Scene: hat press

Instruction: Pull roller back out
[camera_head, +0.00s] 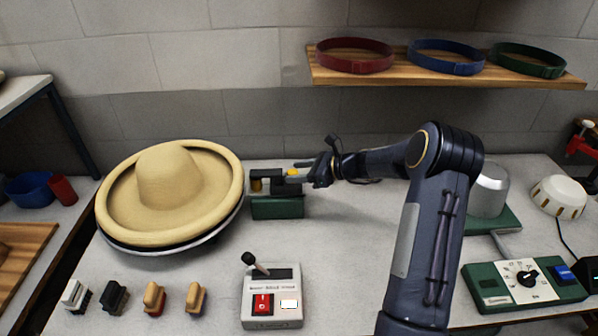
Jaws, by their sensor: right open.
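A small green machine (277,208) stands at the middle of the table, against the right edge of the hat's brim. Its dark upper body carries a small brass-coloured part, which looks like the roller (257,186), on the side by the brim. My right gripper (302,175) is open at the right end of the machine's top, beside a small yellow part. Whether it touches the machine is hard to tell. The straw hat (170,185) rests with its wide brim on a round, dark-edged stand. My left gripper is not in view.
A control box (271,297) with a lever and a red switch stands at the front. Several brushes and wooden blocks (154,298) lie front left. A green dial panel (524,285) and a metal dome (488,192) are at right. A wooden shelf (440,76) with coloured bands hangs behind.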

